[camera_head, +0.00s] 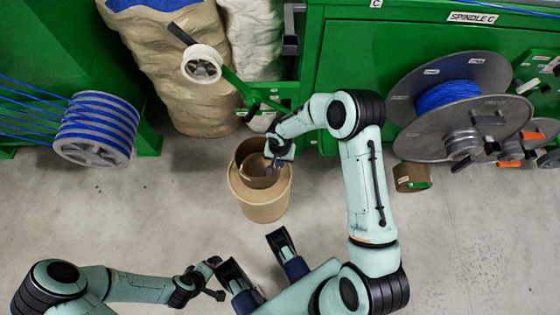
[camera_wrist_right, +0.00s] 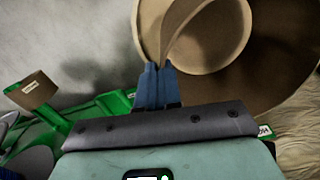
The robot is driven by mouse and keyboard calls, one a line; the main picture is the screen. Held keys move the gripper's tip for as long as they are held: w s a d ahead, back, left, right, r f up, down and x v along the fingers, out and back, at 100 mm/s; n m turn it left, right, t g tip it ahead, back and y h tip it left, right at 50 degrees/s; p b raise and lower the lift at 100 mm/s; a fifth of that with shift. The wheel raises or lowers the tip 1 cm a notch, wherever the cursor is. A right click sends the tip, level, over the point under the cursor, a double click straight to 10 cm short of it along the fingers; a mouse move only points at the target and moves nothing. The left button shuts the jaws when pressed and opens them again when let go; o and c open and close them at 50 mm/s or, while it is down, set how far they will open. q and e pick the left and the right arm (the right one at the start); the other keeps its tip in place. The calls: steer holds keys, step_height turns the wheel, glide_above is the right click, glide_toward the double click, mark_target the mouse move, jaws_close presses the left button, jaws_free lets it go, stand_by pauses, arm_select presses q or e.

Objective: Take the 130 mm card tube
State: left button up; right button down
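A brown card tube (camera_head: 252,165) stands in the open top of a round brown drum (camera_head: 262,205) in the head view. In the right wrist view the card tube (camera_wrist_right: 222,35) shows as a tan ring with a curved wall, against the drum's wider brown wall (camera_wrist_right: 285,60). My right gripper (camera_head: 272,162) reaches down at the tube's right side. In the right wrist view its blue fingertips (camera_wrist_right: 156,72) are close together at the near edge of the tube wall, which runs in between them. My left gripper (camera_head: 212,280) is low in the head view, away from the tube; its fingers are unclear. No size marking is readable.
A short labelled card ring (camera_head: 411,177) with green inside is at the right, below large grey reels (camera_head: 450,95) with blue cable. A blue-wound spool (camera_head: 97,128) is at the left. Wrapped sacks (camera_head: 180,70) and green machinery stand behind. Grey floor around the drum is clear.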

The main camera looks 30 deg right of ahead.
steer(key=shift+r, duration=0.2)
stand_by(0.4)
steer(key=shift+r+p, duration=1.75)
steer(key=shift+r, duration=1.05)
steer(key=shift+w, duration=0.1)
